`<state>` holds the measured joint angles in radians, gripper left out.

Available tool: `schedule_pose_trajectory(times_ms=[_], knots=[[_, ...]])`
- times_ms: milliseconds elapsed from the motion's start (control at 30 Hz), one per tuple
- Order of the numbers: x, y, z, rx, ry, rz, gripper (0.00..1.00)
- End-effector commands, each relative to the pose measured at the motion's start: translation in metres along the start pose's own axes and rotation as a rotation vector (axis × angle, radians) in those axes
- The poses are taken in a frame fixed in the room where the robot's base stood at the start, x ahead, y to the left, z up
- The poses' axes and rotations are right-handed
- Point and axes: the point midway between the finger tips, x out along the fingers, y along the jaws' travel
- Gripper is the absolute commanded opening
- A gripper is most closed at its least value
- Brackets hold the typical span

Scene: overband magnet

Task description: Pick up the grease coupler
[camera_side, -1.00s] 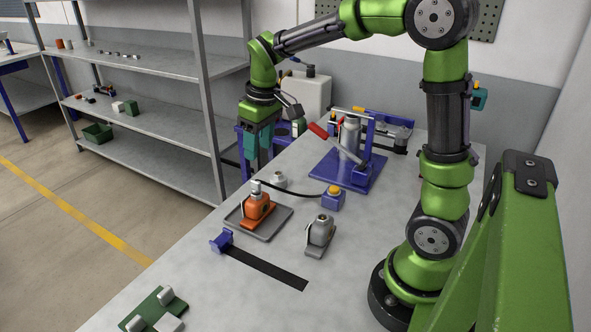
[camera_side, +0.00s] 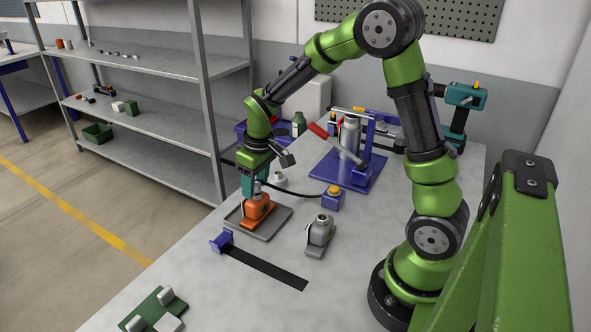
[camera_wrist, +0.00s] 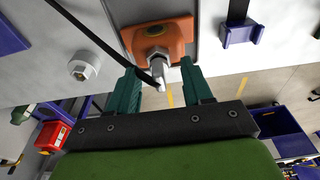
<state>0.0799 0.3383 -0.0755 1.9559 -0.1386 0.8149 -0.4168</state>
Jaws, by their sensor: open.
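The grease coupler appears to be the small silver metal fitting (camera_wrist: 159,70) at the end of a thin black hose, by the top of an orange bearing housing (camera_side: 258,208). The coupler also shows above the housing in the side view (camera_side: 257,187). The housing stands on a grey tray (camera_side: 272,222). My gripper (camera_side: 256,184) is over the housing, pointing down. In the wrist view my gripper (camera_wrist: 160,75) is open, with its teal fingers either side of the coupler. I cannot tell whether either finger touches it.
The hose runs to a blue box with a yellow top (camera_side: 332,199). A grey housing (camera_side: 320,232) stands to the right of the tray. A white round part (camera_side: 278,177) is behind it. A blue-based pump with a red lever (camera_side: 347,165) stands farther back. A black strip (camera_side: 265,268) lies in front.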

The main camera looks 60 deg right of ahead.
Motion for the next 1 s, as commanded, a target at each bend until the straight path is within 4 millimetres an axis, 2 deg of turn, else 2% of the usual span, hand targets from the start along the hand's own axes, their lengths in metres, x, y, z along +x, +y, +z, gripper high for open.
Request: schedule_pose_trajectory(times_ms=[67, 100, 400, 767, 1000], knots=[[0.000, 0.000, 0.000, 0.000, 0.000, 0.000, 0.50], [0.000, 0.000, 0.000, 0.000, 0.000, 0.000, 0.47], [-0.001, 0.000, 0.000, 0.000, 0.000, 0.000, 0.01], [-0.003, 0.000, -0.001, 0.000, 0.001, 0.000, 0.00], [-0.022, 0.000, -0.004, 0.001, 0.004, 0.001, 0.00]])
